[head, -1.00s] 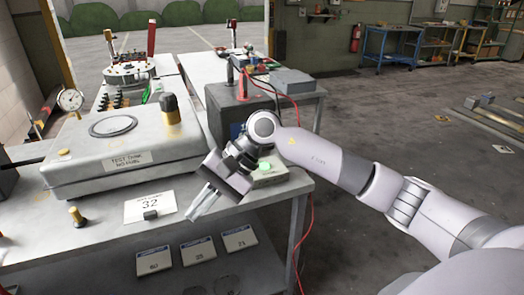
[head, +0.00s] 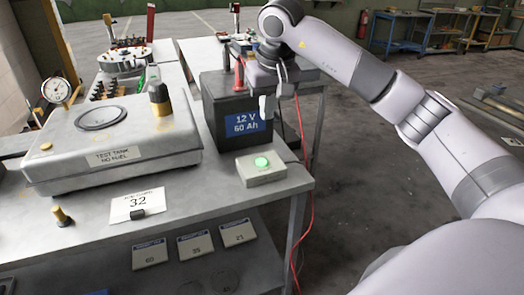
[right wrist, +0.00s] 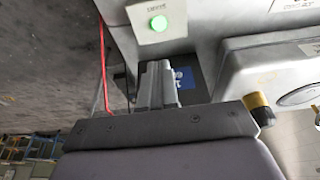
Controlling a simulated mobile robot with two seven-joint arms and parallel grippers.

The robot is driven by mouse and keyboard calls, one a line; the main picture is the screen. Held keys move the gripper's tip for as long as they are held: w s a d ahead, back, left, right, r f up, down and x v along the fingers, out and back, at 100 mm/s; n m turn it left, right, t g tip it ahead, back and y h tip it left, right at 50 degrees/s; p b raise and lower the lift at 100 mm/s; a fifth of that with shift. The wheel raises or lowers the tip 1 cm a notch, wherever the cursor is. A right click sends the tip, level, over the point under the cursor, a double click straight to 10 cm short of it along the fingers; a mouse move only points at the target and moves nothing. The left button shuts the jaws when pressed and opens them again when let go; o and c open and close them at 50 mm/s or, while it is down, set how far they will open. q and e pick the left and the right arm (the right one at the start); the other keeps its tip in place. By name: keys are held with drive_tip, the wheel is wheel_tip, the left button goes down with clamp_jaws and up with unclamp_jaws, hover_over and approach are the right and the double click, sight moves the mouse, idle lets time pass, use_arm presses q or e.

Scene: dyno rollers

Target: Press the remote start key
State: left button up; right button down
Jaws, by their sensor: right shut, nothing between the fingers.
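The remote start key is a green round button (head: 262,162) on a small pale box (head: 266,177) near the table's right front corner. In the right wrist view the button (right wrist: 158,23) shows at the top, unobstructed. My right gripper (head: 268,106) is shut and empty. It points down in front of the battery's upper right part, above and behind the box, apart from the button. Its closed fingers (right wrist: 158,68) also show in the right wrist view. My left gripper is in neither view.
The battery (head: 229,120), marked 12 V 60 Ah, stands behind the box with red cables (head: 303,150) at its right. The tabletop around the box's front is clear.

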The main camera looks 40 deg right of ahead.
drive_tip(key=p, duration=0.1)
hover_over(261, 160)
drive_tip(key=s, duration=0.1)
wheel_tip(261, 160, down, 12)
drive_tip(key=shift+a, duration=0.1)
drive_tip(key=shift+f, duration=0.85)
